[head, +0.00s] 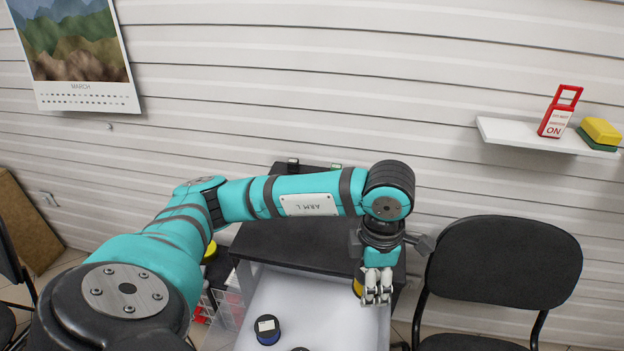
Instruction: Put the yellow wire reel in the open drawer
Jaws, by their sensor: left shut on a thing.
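My left gripper (376,298) points downward over the right side of the open drawer (315,310), which is white inside. It is shut on the yellow wire reel (357,284), of which a narrow yellow part shows at the left of the fingers. The rest of the reel is hidden behind the gripper. I cannot tell how high the reel is above the drawer floor. My right gripper is out of view.
A dark blue reel with a white label (267,329) sits in the drawer at the left. Part of a dark object shows at the bottom edge. The dark cabinet top (312,235) is behind. A black chair (500,262) stands to the right. The drawer's middle is clear.

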